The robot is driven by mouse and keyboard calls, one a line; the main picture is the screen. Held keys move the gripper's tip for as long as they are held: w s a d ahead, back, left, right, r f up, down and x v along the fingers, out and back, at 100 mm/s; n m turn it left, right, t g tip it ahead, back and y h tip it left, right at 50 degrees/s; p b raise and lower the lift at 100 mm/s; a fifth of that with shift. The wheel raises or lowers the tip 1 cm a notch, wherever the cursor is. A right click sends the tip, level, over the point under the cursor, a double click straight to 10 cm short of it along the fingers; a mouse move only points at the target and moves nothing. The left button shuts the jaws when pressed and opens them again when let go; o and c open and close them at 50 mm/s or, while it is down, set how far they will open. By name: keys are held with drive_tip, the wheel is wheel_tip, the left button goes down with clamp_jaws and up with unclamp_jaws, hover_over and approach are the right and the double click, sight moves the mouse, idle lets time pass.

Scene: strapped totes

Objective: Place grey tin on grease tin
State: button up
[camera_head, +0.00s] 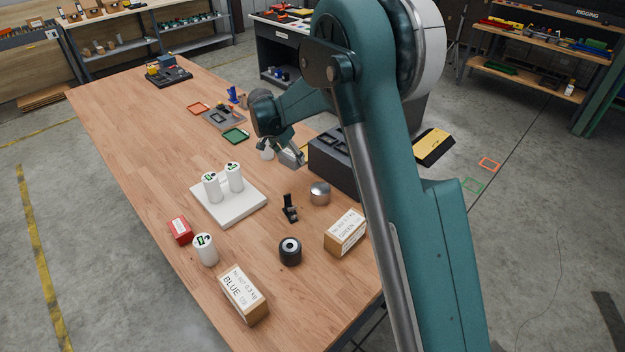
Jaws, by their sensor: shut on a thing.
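A round silver tin (320,193) with a smooth top stands upright on the table, nearer than the gripper and in front of the black block. It may be the grease tin, but no label is readable.
The black block (335,160) stands close to the gripper. Nearer are a white board (240,207) bearing two white canisters, a third canister (205,249), a red box (180,230), a black roll (290,251), a black stand (290,210) and cartons labelled BLUE (243,295) and GREEN (345,232).

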wheel_tip(320, 180, up, 6)
drive_tip(key=m+p, duration=0.1)
drive_tip(key=p, duration=0.3)
hover_over(324, 186)
drive_tip(key=s+a, duration=0.1)
drive_tip(key=shift+a+f, duration=0.15)
drive_tip(key=shift+f, duration=0.05)
drive_tip(key=shift+f, duration=3.15)
drive_tip(key=shift+f, duration=1.85)
drive_tip(key=shift+f, duration=0.15)
drive_tip(key=o, duration=1)
